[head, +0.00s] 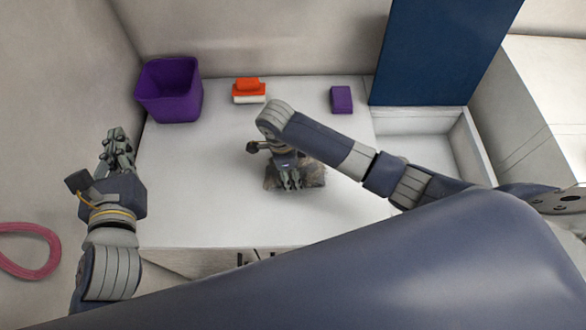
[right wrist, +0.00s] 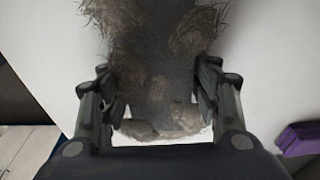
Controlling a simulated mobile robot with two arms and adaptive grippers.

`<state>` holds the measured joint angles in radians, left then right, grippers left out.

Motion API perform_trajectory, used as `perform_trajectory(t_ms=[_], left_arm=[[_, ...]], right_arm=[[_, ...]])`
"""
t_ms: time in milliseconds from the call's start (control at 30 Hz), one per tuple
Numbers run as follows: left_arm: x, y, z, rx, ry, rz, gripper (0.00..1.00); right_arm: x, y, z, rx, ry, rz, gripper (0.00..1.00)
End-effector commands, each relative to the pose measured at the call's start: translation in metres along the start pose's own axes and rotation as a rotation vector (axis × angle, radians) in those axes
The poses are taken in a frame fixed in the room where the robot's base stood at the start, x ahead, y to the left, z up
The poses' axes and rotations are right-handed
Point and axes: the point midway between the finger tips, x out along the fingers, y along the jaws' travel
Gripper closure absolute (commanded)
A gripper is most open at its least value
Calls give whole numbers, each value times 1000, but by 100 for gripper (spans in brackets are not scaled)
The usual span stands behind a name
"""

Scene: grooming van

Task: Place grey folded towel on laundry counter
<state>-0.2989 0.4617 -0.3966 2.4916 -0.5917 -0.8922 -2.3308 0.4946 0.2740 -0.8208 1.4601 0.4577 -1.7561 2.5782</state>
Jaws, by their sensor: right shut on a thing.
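The grey folded towel (head: 312,176) is on or just over the white counter (head: 205,205), near its middle in the head view. My right gripper (head: 289,183) is above the towel, fingers pointing down. In the right wrist view the towel (right wrist: 160,65) looks fuzzy with brownish patches and lies between the fingers of my right gripper (right wrist: 160,108), which is shut on it. Whether the towel rests fully on the counter I cannot tell. My left gripper (head: 118,150) is at the left, beside the counter's left edge, with nothing seen in it; its finger gap is unclear.
A purple bin (head: 169,92) stands at the counter's back left. An orange and white brush (head: 248,90) and a purple block (head: 341,99) lie along the back. A dark blue panel (head: 440,50) stands at the back right beside a white recess. A pink loop (head: 30,250) hangs at left.

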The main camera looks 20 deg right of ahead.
Motion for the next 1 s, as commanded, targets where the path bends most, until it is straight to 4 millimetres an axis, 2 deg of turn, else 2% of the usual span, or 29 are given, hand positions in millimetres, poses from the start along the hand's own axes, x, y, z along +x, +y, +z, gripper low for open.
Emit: perform_trajectory(t_ms=[300, 333, 400, 767, 867, 1000], left_arm=[[0, 0, -1, 0, 0, 0, 100], [0, 0, -1, 0, 0, 0, 100], [0, 0, -1, 0, 0, 0, 100], [0, 0, -1, 0, 0, 0, 100], [0, 0, -2, 0, 0, 0, 100], [2, 0, -9, 0, 0, 0, 100]], right_arm=[[3, 0, 1, 0, 0, 1, 66], [3, 0, 1, -1, 0, 0, 38], [3, 0, 1, -1, 0, -1, 22], [2, 0, 0, 0, 0, -1, 22], [-3, 0, 1, -1, -2, -2, 22], [-24, -1, 2, -1, -6, -4, 22]])
